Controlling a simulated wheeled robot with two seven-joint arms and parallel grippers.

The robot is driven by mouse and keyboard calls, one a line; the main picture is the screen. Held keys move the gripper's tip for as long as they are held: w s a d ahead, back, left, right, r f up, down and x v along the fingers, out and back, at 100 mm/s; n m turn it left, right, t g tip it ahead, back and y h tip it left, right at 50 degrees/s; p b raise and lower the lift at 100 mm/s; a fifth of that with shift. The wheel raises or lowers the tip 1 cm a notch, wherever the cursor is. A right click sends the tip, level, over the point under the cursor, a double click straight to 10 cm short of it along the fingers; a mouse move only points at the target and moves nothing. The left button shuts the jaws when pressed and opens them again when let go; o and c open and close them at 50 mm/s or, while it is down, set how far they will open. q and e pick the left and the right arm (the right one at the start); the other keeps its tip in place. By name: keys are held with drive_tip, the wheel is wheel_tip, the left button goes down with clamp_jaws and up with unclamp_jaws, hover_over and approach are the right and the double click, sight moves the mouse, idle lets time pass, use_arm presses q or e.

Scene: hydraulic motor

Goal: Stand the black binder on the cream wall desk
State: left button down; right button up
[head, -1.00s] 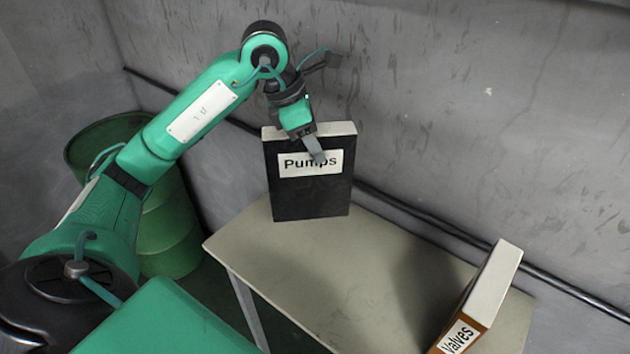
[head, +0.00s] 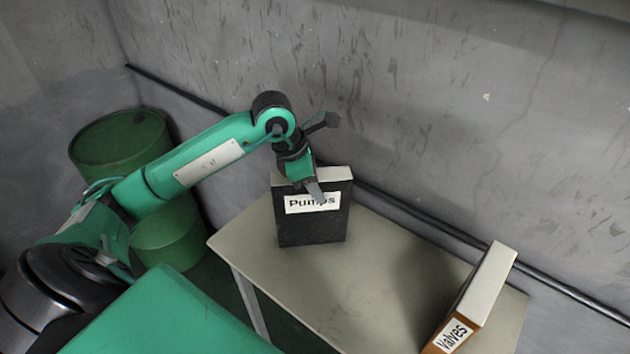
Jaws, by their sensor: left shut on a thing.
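The black binder (head: 311,229) is upright, its white label reading "Pumps" facing me. It is at the far left part of the cream wall desk (head: 345,292). Its bottom edge appears at or very close to the desk top; I cannot tell whether it touches. My left gripper (head: 315,191) is shut on the binder's upper part from above, with one finger showing over the label. The other finger is hidden behind the binder. My right gripper is not in the view.
An orange-brown binder labelled "Valves" (head: 453,336) stands on the desk's right part. A green drum (head: 165,236) stands left of the desk. The grey wall with a black pipe (head: 420,229) runs behind. The desk between the binders is clear.

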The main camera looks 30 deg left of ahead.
use_arm(q)
drive_tip(key=shift+f, duration=0.15)
drive_tip(key=shift+f, duration=0.1)
drive_tip(key=c, duration=0.8)
unclamp_jaws()
drive_tip(key=b+v, duration=0.3)
drive_tip(key=v, duration=0.7)
drive_tip(key=shift+s+r, duration=0.1)
drive_tip(key=shift+r, duration=0.2)
drive_tip(key=shift+v, duration=0.9)
